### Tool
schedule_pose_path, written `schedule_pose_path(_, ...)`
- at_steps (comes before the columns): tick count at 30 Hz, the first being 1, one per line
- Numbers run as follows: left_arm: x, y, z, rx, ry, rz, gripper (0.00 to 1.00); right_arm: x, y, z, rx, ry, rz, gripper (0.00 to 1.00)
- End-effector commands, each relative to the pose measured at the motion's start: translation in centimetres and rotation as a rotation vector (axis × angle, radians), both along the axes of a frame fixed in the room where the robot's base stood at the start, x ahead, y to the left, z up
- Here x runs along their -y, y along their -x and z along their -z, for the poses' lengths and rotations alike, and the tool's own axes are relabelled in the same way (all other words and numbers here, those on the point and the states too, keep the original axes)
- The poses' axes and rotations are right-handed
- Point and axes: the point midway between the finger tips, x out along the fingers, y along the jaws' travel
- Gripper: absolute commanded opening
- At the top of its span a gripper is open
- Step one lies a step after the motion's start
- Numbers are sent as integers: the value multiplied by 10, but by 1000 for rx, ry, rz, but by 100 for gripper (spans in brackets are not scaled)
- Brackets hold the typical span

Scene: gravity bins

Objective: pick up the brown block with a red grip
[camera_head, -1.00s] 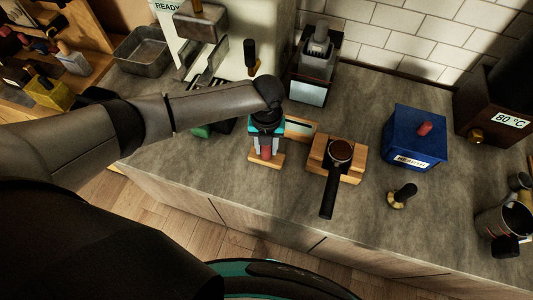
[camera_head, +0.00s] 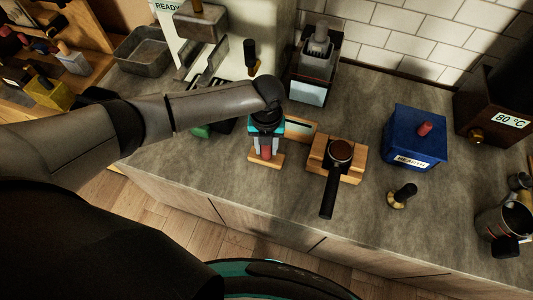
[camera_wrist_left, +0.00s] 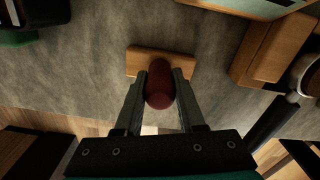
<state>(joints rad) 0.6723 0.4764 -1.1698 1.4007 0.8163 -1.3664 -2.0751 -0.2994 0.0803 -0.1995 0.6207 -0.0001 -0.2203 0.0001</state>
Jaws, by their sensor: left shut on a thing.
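The brown block (camera_head: 256,160) is a flat wooden piece on the grey counter, near its front edge. Its red grip (camera_head: 266,152) stands up from the middle. In the left wrist view the block (camera_wrist_left: 136,62) shows behind the rounded red grip (camera_wrist_left: 159,86). My left gripper (camera_head: 265,146) comes down from above, and its two fingers (camera_wrist_left: 159,80) are closed on either side of the red grip. I cannot tell whether the block touches the counter or hangs just above it. My right gripper is not in view.
A portafilter (camera_head: 340,152) rests on a wooden stand to the right, its handle pointing forward. A blue box (camera_head: 414,138) and a tamper (camera_head: 402,196) are farther right. A scale (camera_head: 301,129) lies close behind the gripper. The front counter between block and tamper is partly clear.

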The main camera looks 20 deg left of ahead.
Motion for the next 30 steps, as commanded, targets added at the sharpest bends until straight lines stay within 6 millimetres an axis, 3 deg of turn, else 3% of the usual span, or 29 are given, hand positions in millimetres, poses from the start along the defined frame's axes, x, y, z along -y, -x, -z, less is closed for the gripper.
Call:
schedule_pose_path(11,0,-1,-1,2,1,0,0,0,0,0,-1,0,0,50)
schedule_pose_path(17,0,-1,-12,2,1,-1,0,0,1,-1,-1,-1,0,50)
schedule_pose_path(23,0,-2,-47,7,3,1,0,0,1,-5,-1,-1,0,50)
schedule_pose_path(30,0,-2,-121,10,2,2,0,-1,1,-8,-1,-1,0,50)
